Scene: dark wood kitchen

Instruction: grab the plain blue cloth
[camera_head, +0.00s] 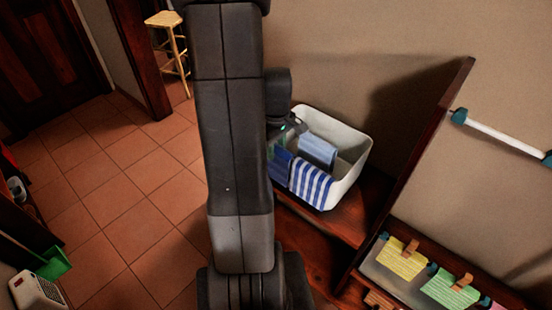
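A white basket (354,172) stands on a wooden surface with several cloths hanging over or lying in it. A blue cloth (281,167) hangs at its left side, partly hidden by my arm; it looks plain as far as I can see. A blue-and-white striped cloth (311,184) hangs over the front rim. A lighter blue cloth (317,151) lies further in. My gripper (278,144) is at the basket's left end, just above the blue cloth. My arm hides part of it, so its opening and any contact are unclear.
A sloping wooden panel (415,165) rises right of the basket. Yellow and green notes (402,259) with clips lie at the lower right. A white bar (502,133) is on the right wall. A wooden stool (166,22) stands far back. Tiled floor (130,205) is open at left.

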